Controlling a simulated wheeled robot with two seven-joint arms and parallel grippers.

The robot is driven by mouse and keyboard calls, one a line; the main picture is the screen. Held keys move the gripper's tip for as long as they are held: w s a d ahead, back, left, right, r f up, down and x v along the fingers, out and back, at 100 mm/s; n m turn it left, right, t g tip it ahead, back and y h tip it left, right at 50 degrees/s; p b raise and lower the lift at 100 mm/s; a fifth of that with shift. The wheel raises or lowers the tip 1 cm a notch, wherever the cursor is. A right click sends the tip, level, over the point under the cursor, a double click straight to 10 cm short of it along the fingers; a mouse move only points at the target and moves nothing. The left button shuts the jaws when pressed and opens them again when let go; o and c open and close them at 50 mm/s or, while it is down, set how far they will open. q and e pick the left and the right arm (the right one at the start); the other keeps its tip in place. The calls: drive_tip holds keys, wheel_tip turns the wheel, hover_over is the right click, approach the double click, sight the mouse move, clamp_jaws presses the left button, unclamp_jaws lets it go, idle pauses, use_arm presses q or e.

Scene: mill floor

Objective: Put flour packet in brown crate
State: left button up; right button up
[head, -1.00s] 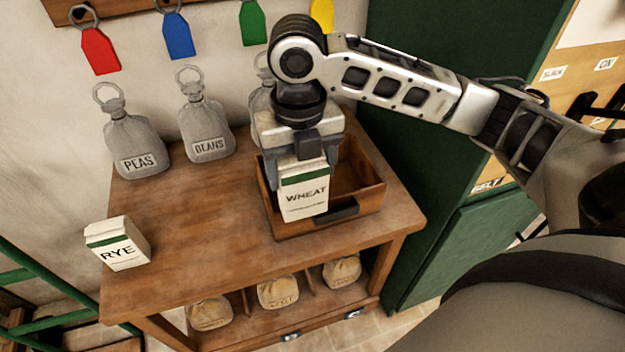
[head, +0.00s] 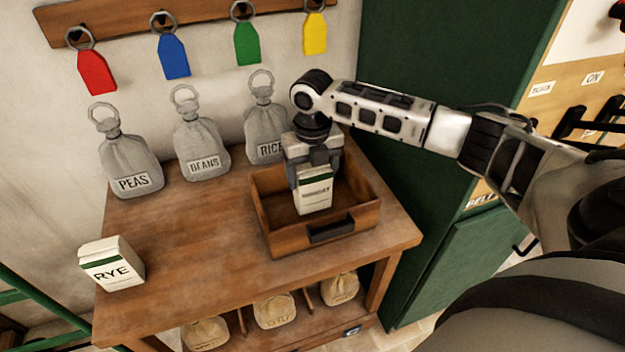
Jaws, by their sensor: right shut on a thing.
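A white flour packet (head: 314,199) with a green band is in the jaws of my right gripper (head: 314,168). Its lettering is blurred now; it read WHEAT in the earlier view. The packet is upright, and its lower part shows inside the outline of the brown crate (head: 279,241), behind the front wall. I cannot tell whether its base touches the crate floor. The crate stands on the wooden table and has a dark handle on its front. Another white packet (head: 112,265), marked RYE, stands at the table's left. My left gripper is not in view.
Grey sacks marked PEAS (head: 131,166), BEANS (head: 202,147) and RICE (head: 262,119) stand along the wall. Coloured tags hang from a rail (head: 200,18) above. A green cabinet (head: 425,120) rises right of the table (head: 190,235). The tabletop's middle is clear.

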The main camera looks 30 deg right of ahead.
wheel_tip(320, 180, down, 2)
drive_tip(key=shift+f, duration=0.15)
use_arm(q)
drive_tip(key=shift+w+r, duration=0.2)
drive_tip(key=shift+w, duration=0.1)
use_arm(e)
drive_tip(key=shift+f, duration=0.15)
drive_tip(key=o, duration=1.2)
drive_tip(key=shift+o, duration=0.2)
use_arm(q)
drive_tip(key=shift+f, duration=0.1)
